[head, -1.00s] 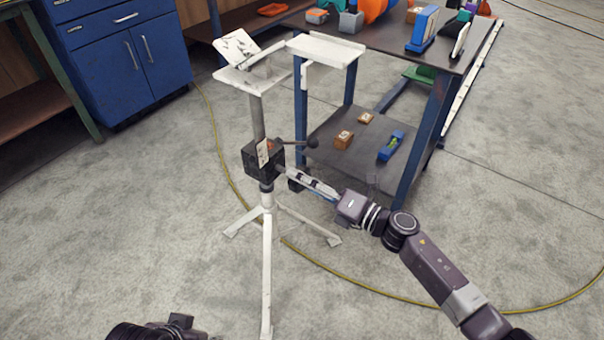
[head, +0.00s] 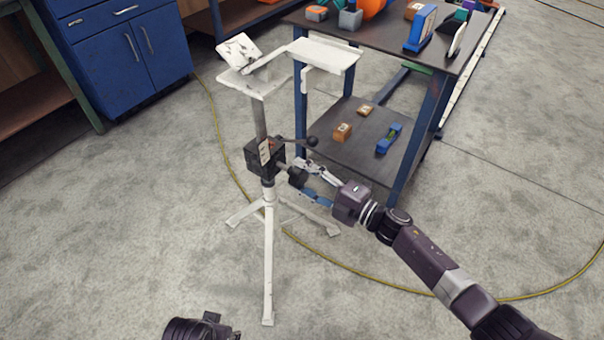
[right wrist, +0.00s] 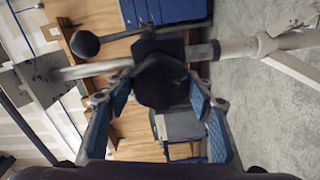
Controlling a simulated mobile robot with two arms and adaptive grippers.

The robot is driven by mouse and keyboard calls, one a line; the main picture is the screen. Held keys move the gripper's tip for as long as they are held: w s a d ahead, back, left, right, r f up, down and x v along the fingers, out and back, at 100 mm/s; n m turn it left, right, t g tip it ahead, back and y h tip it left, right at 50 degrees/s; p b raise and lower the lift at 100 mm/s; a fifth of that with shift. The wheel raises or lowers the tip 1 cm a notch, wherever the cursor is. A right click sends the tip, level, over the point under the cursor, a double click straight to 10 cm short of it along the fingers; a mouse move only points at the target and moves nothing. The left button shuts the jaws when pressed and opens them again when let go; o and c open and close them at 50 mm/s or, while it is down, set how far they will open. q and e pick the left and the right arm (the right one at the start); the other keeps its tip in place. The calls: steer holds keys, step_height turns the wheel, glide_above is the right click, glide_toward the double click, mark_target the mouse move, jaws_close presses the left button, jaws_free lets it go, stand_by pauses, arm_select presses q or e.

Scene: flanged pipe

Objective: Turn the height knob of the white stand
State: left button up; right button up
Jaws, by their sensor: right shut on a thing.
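The white stand (head: 268,240) stands upright on a tripod, with a white platform on top. A black clamp block (head: 260,158) sits on its post, with a pale label. The dark height knob (head: 297,177) sticks out from the block's right side. In the right wrist view the knob (right wrist: 161,82) shows as a faceted black head facing the camera. My right gripper (head: 303,179) has its fingers on both sides of the knob and is shut on it; the blue finger pads show in the right wrist view (right wrist: 160,98).
A black ball-ended lever (head: 313,141) juts from the block just above my right gripper. A dark two-level table (head: 350,180) with blue legs stands close behind on the right, holding several objects. A yellow cable (head: 350,276) crosses the floor. Blue cabinets stand at the back left.

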stand_by(0.3)
steer(key=o, duration=1.2)
steer(key=shift+c, duration=0.2)
steer(key=shift+d, duration=0.15)
steer(key=v, duration=1.2)
